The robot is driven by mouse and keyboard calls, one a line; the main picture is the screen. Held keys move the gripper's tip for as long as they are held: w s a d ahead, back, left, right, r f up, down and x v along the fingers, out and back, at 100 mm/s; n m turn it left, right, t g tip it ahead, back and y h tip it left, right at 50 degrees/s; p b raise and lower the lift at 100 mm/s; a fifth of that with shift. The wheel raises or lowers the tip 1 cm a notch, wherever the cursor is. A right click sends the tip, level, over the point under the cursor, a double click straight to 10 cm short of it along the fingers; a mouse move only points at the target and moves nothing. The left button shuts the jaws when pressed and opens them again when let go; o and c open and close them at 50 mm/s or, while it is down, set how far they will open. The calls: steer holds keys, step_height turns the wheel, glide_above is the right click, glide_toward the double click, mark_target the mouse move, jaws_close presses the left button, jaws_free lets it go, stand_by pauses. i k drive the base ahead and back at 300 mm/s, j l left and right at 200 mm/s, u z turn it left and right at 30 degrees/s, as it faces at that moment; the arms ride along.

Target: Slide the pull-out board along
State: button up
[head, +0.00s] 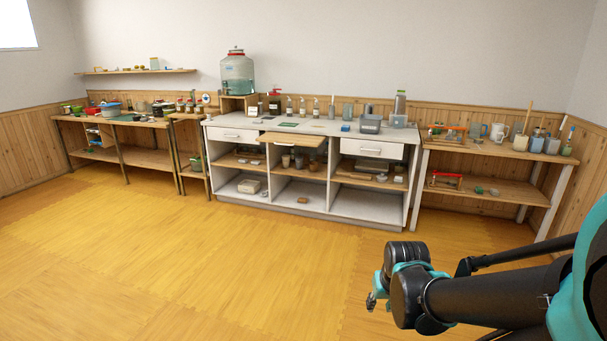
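The pull-out board (292,139) is a light wooden slab in the middle bay of the white cabinet (228,189), just under the worktop between two white drawers. It sticks out a little past the cabinet front. My gripper (372,302) is at the lower right, far in front of the cabinet and well away from the board. It is seen small and from the side, partly hidden by my wrist, so its finger opening is unclear. Nothing shows held in it.
A jar with a tap (237,73) stands on a wooden box at the worktop's left end. Bottles, cups and a grey bin (371,124) line the worktop. Wooden shelf tables stand left (146,158) and right (494,150). The yellow floor (200,260) before the cabinet is clear.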

mark_target(278, 138)
steer(key=i+l+u, duration=0.15)
steer(key=i, duration=0.65)
steer(key=i+l+u, duration=0.1)
steer(key=i, duration=0.75)
steer(key=i+l+u, duration=0.2)
steer(key=i+u, duration=0.3)
steer(key=i+l+u, duration=0.8)
steer(key=u, duration=0.15)
